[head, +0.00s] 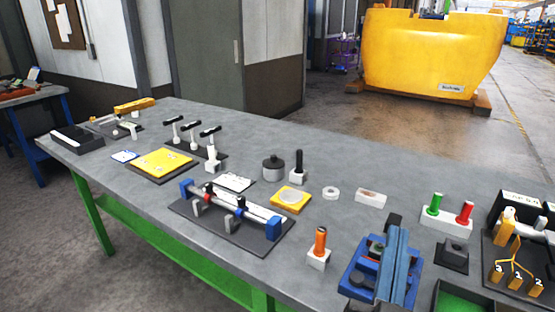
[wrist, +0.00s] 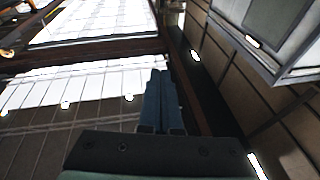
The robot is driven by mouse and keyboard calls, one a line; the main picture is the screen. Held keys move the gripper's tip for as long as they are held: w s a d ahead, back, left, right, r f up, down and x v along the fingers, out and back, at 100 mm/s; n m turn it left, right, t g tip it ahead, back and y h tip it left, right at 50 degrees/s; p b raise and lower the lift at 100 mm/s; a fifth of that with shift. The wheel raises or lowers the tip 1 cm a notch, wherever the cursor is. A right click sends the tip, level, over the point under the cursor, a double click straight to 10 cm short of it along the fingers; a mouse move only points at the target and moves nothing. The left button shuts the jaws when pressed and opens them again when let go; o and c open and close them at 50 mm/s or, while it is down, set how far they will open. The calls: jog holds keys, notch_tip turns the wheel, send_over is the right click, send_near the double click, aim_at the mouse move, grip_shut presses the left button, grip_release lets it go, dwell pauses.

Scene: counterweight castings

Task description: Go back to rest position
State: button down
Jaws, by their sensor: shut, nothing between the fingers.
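My gripper (wrist: 158,78) shows in the wrist view, its two dark blue fingers together with nothing between them. It points away from the table, toward the hall's windows and roof. The head view does not show my gripper or arm. In the head view, the long grey workbench (head: 310,237) carries several tools and parts, and none of them shows in the wrist view.
On the bench stand a blue vise (head: 384,268), an orange-handled tool (head: 320,243), a clamp fixture (head: 230,218) and a yellow plate (head: 163,160). A large yellow casting (head: 430,55) rests on wooden blocks behind. The floor between bench and casting is clear.

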jog(key=s+a+r+n+t+y+p, duration=0.1)
jog(key=a+r, duration=0.4)
jog(key=r, duration=0.6)
jog(key=s+a+r+n+t+y+p, duration=0.2)
jog(key=a+r+n+t+y+p, duration=0.1)
jog(key=r, duration=0.9)
jog(key=s+a+r+n+t+y+p, duration=0.1)
jog(key=a+r+n+t+y+p, duration=0.1)
jog(key=a+r+t+y, duration=0.2)
notch_tip(320, 180, up, 8)
jog(key=a+y, duration=0.1)
jog(key=a, duration=0.2)
jog(key=shift+s, duration=0.3)
jog(key=shift+r, duration=0.1)
